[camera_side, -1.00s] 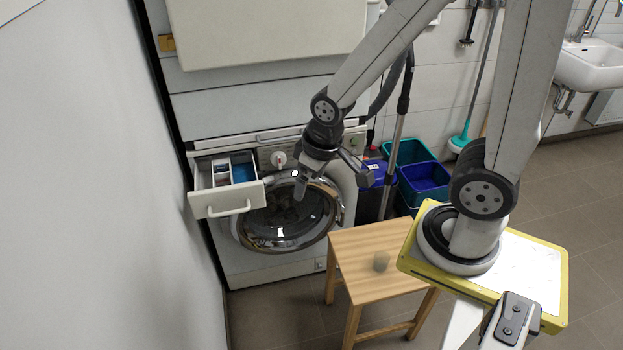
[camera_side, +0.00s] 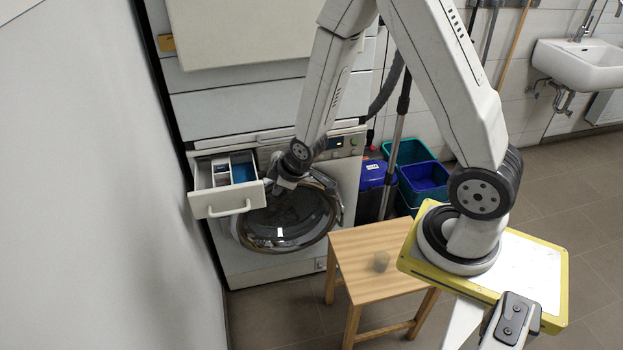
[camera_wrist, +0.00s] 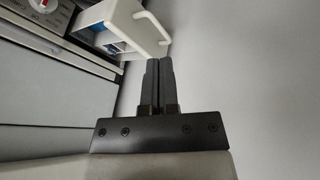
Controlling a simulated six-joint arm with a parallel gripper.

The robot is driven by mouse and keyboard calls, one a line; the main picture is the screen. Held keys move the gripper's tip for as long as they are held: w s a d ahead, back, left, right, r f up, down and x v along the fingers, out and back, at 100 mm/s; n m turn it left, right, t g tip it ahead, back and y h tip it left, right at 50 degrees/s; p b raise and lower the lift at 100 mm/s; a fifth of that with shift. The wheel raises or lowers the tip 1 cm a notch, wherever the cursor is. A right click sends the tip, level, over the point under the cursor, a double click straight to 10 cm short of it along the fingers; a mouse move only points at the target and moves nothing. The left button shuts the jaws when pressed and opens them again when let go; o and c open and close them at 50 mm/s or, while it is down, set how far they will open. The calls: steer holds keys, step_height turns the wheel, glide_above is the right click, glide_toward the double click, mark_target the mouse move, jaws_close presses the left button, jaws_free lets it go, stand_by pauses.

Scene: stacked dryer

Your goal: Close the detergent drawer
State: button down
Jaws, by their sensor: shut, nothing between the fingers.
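The detergent drawer (camera_side: 226,200) is pulled out of the washing machine's upper left front. Its white front has a bowed handle (camera_side: 230,210), and its compartments show from above, with blue at the right. The drawer also shows at the top in the wrist view (camera_wrist: 128,27), with its handle at the right. My gripper (camera_side: 277,188) is just right of the drawer in the side view, in front of the machine, its fingertips partly hidden. In the wrist view my gripper (camera_wrist: 152,62) has its two fingers together with nothing between them, close to the drawer front, contact unclear.
The washing machine (camera_side: 260,268) has a round chrome-rimmed door (camera_side: 284,243) below the drawer. A grey wall (camera_side: 100,180) runs close along the left. A wooden stool (camera_side: 368,258) stands in front, and blue and green bins (camera_side: 424,178) stand at the right.

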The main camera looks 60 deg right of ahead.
step_height(320, 180, down, 6)
steer(key=w+d+n+t, duration=0.1)
steer(key=w+d+n, duration=0.1)
steer(key=shift+w+f+n+t, duration=0.15)
steer(key=shift+w+n+t, duration=0.15)
steer(key=shift+n, duration=0.1)
steer(key=shift+w+f, duration=0.15)
steer(key=shift+f, duration=0.05)
glide_toward(254, 204)
steer(key=f, duration=0.1)
steer(key=w+f, duration=0.1)
steer(key=w+a+f, duration=0.1)
steer(key=f, duration=0.1)
steer(key=shift+w+d, duration=0.55)
stand_by(0.4)
